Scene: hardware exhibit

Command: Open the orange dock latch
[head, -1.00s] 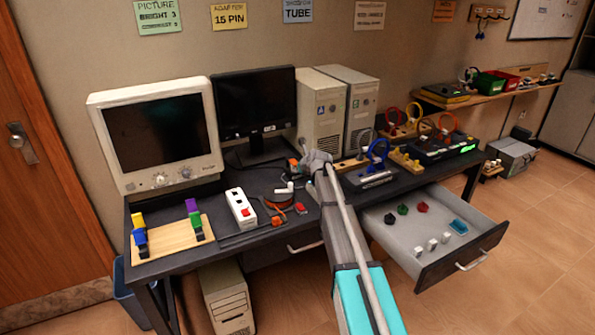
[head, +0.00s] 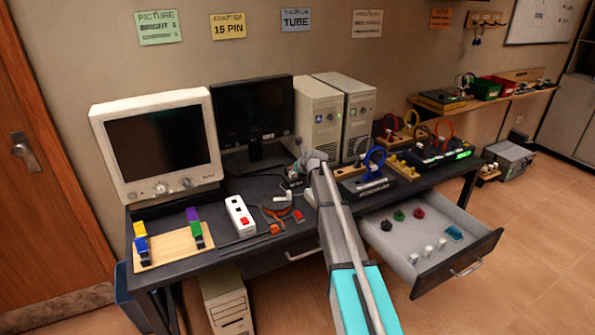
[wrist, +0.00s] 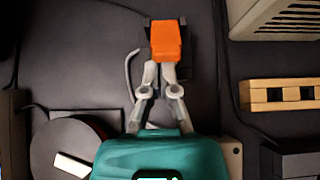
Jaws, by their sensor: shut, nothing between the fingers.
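The orange dock latch (wrist: 167,42) shows at the top middle of the wrist view, as a bright orange block on a dark dock base (wrist: 183,68). My gripper (wrist: 161,68) is right at the near end of the latch, with its grey fingertips together and nothing held between them. The tips look to touch or just overlap the latch's near edge; I cannot tell which. In the head view the latch cannot be made out, and my arm covers part of the desk there.
A round dark disc (wrist: 68,148) lies at lower left in the wrist view, and a wooden block with slots (wrist: 285,95) at right. A beige computer tower (head: 318,118) stands behind. A grey cable runs beside the dock. An open drawer (head: 400,255) juts out at right.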

